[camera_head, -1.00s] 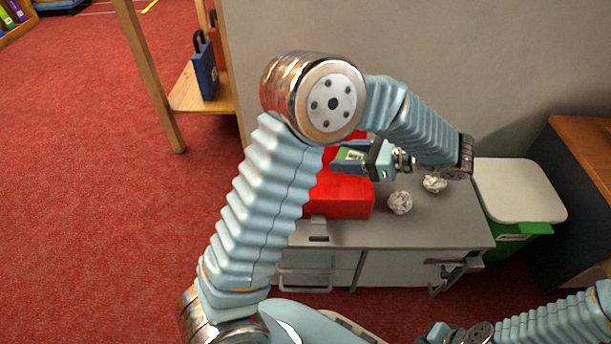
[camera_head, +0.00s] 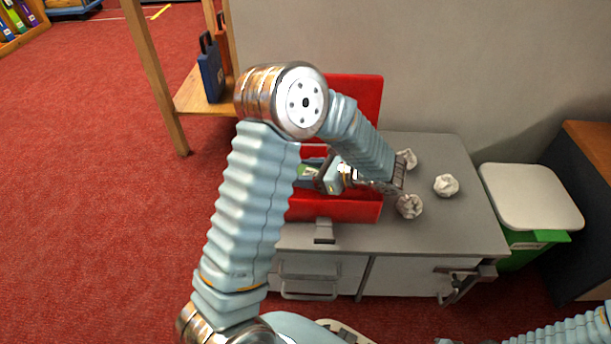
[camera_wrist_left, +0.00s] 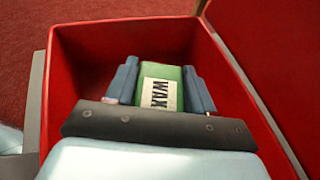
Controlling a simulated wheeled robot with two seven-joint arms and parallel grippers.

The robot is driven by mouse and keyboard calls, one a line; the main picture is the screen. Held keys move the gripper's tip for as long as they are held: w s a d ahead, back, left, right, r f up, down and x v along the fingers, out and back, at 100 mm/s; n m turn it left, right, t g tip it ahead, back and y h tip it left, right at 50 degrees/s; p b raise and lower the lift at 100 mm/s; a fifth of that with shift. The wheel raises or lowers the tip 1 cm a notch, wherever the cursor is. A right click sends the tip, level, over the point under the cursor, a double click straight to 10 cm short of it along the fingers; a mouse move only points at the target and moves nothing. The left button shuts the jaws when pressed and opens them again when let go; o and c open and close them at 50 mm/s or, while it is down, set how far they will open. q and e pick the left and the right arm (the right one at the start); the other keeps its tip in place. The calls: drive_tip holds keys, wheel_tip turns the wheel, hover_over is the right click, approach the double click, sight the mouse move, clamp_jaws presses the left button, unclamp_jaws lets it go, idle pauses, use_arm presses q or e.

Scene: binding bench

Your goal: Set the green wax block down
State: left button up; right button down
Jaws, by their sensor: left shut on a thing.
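The green wax block (camera_wrist_left: 172,73), with a white label reading WAX, sits between the two blue fingers of my left gripper (camera_wrist_left: 162,86) in the left wrist view. My left gripper is shut on it. The open red box (camera_wrist_left: 93,55) surrounds the gripper and block in that view; I cannot tell whether the block touches its floor. In the head view, my left gripper (camera_head: 318,174) is at the red box (camera_head: 345,209), and a small green part of the block (camera_head: 306,171) shows. My arm hides the box's left side. My right gripper is out of view; only part of its arm shows at bottom right.
The box stands on a grey cabinet (camera_head: 450,225), its red lid (camera_head: 362,97) upright behind. Several crumpled paper balls (camera_head: 446,185) lie right of it. A green bin with a pale lid (camera_head: 530,197) stands right of the cabinet. A wall rises behind.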

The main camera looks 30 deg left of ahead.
use_arm(q)
drive_tip(key=shift+f, duration=0.3)
drive_tip(key=shift+f, duration=0.5)
drive_tip(key=o, duration=1.1)
drive_tip(key=shift+c, duration=0.2)
